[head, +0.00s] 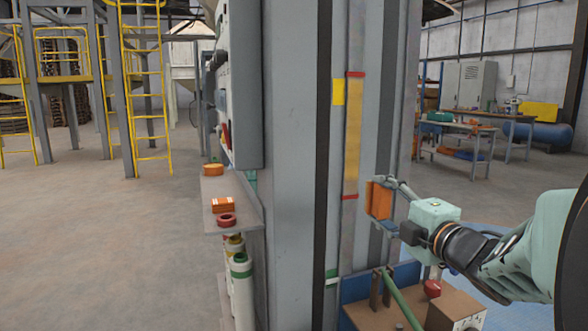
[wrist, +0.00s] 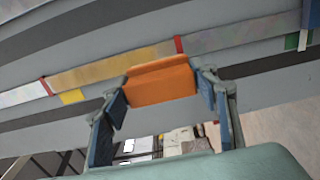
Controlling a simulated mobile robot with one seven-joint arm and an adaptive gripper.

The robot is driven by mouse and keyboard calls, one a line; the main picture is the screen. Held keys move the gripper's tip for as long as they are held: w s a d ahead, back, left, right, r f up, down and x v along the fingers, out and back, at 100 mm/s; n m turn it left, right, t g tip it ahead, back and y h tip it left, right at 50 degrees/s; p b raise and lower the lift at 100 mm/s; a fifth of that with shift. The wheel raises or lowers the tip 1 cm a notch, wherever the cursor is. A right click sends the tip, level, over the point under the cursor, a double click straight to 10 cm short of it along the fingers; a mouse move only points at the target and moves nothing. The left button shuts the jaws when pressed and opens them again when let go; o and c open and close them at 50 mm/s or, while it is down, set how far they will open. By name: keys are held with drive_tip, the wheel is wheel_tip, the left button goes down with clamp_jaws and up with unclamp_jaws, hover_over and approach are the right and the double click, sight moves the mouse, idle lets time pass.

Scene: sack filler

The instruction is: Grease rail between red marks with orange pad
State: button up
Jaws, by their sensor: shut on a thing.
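An upright grey column carries a rail with a yellowish stretch (head: 352,135) between an upper red mark (head: 356,74) and a lower red mark (head: 349,197). The wrist view also shows this stretch (wrist: 110,70), with one red mark (wrist: 179,45) near the pad and the other (wrist: 45,87) at the left. My gripper (head: 388,200) is shut on the orange pad (head: 377,200), which also shows in the wrist view (wrist: 160,82). The pad is to the right of the lower red mark in the head view. I cannot tell whether it touches the column.
A yellow tag (head: 338,92) sits left of the rail. A small shelf (head: 232,190) at the left holds orange items (head: 222,205) and a red ring (head: 227,220). Below my gripper are a brown box (head: 455,305) and a green bar (head: 402,298). Open floor lies left.

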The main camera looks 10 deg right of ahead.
drive_tip(key=w+a, duration=0.1)
drive_tip(key=w, duration=0.5)
drive_tip(key=shift+w+a+r, duration=0.2)
drive_tip(key=shift+w+r, duration=0.2)
drive_tip(key=shift+w+a, duration=0.2)
drive_tip(key=shift+w, duration=0.8)
idle(0.7)
drive_tip(key=shift+s+f, duration=0.1)
drive_tip(key=shift+f, duration=1.4)
drive_tip(key=shift+r+p, duration=0.8)
drive_tip(key=shift+r, duration=0.75)
drive_tip(key=shift+f+b, duration=0.85)
drive_tip(key=shift+f, duration=0.7)
